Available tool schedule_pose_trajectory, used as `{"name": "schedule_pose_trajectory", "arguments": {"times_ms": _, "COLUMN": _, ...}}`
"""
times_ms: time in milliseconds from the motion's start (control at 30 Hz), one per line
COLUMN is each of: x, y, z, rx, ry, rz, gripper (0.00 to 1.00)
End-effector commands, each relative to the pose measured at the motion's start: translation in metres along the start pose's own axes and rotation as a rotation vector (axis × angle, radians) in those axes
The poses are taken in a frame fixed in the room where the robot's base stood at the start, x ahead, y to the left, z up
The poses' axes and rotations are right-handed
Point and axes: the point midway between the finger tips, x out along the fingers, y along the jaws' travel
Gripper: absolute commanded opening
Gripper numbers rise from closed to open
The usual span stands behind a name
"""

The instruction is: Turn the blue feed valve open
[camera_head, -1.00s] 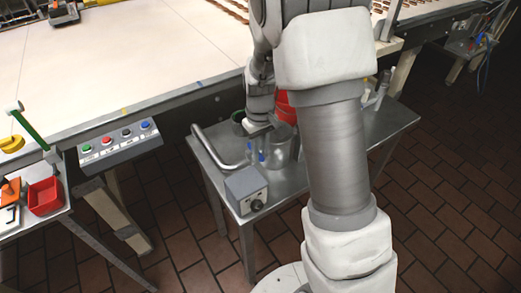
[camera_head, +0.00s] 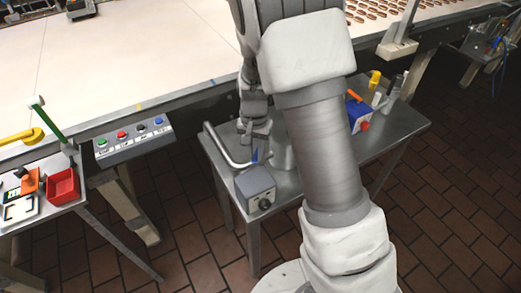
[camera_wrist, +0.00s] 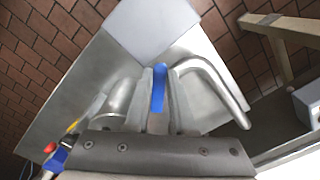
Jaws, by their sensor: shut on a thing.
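The blue feed valve handle (camera_wrist: 158,90) is a narrow upright blue lever between my fingers in the wrist view. A small part of it shows in the head view (camera_head: 254,156), just below my fingertips. My gripper (camera_head: 256,142) is shut on the blue handle, with one grey finger against each side of it in the wrist view (camera_wrist: 160,76). The valve's body is mostly hidden by my fingers, so how far the handle is turned cannot be told.
A bent metal pipe (camera_wrist: 220,88) rises close to the right of my fingers in the wrist view. A grey box with a dial (camera_head: 256,187) stands at the metal table's front. A blue and red item (camera_head: 358,116) sits to the right. The conveyor (camera_head: 120,60) lies behind.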

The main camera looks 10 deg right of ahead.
Motion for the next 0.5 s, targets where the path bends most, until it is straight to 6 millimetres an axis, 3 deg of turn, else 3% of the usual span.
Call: {"name": "schedule_pose_trajectory", "arguments": {"times_ms": 500, "x": -0.002, "y": -0.025, "z": -0.006, "rx": 0.462, "ry": 0.002, "rz": -0.001, "gripper": 0.00}}
